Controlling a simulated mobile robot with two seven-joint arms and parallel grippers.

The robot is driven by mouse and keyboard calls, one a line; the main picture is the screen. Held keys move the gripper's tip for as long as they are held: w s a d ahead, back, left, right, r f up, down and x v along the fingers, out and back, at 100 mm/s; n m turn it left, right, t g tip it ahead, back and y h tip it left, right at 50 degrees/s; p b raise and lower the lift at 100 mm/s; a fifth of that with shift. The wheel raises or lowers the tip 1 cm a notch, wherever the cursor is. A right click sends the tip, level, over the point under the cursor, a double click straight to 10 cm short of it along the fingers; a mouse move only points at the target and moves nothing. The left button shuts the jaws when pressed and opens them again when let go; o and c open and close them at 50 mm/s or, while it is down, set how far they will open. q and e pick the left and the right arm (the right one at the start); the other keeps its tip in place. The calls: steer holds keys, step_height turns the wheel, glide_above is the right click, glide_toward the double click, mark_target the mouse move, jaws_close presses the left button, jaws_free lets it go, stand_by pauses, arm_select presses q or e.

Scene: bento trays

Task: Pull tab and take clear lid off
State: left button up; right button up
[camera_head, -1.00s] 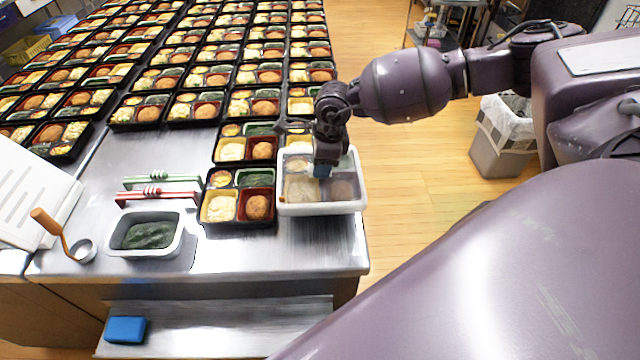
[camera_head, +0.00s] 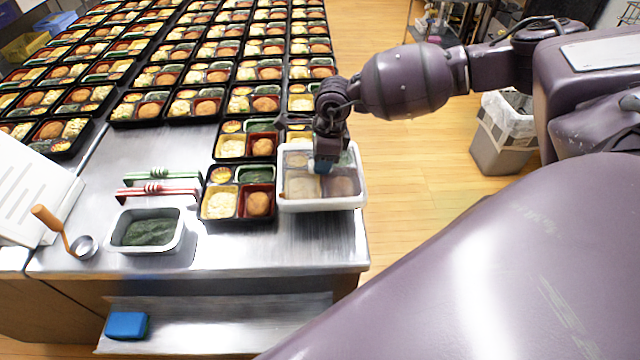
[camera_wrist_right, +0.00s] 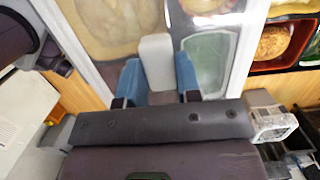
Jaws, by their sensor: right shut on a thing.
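A white rectangular container (camera_head: 362,190) stands at the right edge of the steel counter. A clear lid (camera_head: 302,188) covers its top, and food sections show dimly through it. My right gripper (camera_head: 324,166) is over the container, pointing down. In the right wrist view, its blue fingertips (camera_wrist_right: 158,78) close on both sides of a pale upright tab (camera_wrist_right: 155,50) on the clear lid (camera_wrist_right: 190,20). A green compartment (camera_wrist_right: 206,62) shows through the lid there. Whether the lid's edges are lifted is hard to tell. My left gripper is out of view.
Bento trays (camera_head: 240,222) stand close on the container's left, with many more behind. A white tub of dark greens (camera_head: 180,238), red and green tongs (camera_head: 150,192), a ladle (camera_head: 50,220) and papers lie left. A blue block (camera_head: 127,325) lies on the lower shelf.

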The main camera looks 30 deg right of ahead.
steer(key=shift+f+b, duration=0.6)
steer(key=shift+f, duration=0.3)
steer(key=shift+f+b, duration=0.55)
steer(key=shift+f, duration=0.35)
steer(key=shift+f+b, duration=0.3)
steer(key=shift+f, duration=0.2)
steer(key=o, duration=0.8)
steer(key=shift+o, duration=0.2)
steer(key=r, duration=0.6)
steer(key=d+r, duration=0.1)
steer(key=r, duration=0.2)
steer(key=shift+s+d+r, duration=0.1)
steer(key=shift+s+r, duration=0.1)
steer(key=shift+s, duration=0.15)
steer(key=shift+s+r, duration=0.1)
steer(key=shift+r, duration=0.55)
